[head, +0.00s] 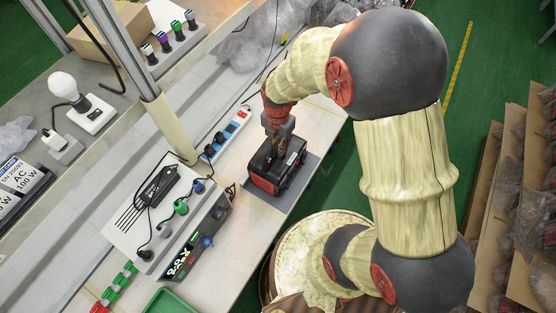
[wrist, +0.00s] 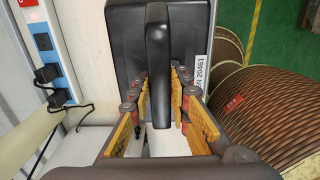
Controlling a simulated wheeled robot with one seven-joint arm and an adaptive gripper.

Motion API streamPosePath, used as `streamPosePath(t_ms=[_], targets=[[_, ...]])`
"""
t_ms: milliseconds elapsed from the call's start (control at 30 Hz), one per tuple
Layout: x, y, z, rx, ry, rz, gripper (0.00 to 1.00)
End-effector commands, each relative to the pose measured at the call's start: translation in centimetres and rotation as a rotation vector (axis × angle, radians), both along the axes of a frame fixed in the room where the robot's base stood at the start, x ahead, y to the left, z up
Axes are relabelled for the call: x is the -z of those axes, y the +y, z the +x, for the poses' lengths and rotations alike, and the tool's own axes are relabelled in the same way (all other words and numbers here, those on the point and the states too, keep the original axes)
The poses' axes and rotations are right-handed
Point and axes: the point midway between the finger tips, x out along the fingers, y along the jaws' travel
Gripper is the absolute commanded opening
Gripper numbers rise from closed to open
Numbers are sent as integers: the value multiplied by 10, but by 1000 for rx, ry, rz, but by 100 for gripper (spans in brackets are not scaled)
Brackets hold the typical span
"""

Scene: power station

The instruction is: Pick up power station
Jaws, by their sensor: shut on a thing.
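The power station (head: 262,184) is a black box with red corners, standing on a grey pad on the light workbench. My gripper (head: 275,147) reaches down onto its top from above. In the wrist view, the power station (wrist: 125,45) fills the upper middle, with a white label reading SN 20461 on its right side. Its raised black handle (wrist: 158,40) runs between the yellow-padded fingers of my gripper (wrist: 159,85), which is shut on it.
A white and blue power strip (head: 230,133) with black plugs lies just left of the power station. Cable drums (wrist: 265,105) and cardboard stacks (head: 490,200) stand right of the bench.

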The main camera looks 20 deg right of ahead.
Motion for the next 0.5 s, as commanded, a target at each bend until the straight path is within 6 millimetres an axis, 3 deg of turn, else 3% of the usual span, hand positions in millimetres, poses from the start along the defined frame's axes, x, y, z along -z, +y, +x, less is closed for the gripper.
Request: streamPosePath(t_ms=[500], targets=[[-5, 0, 4, 0, -9, 1, 0]])
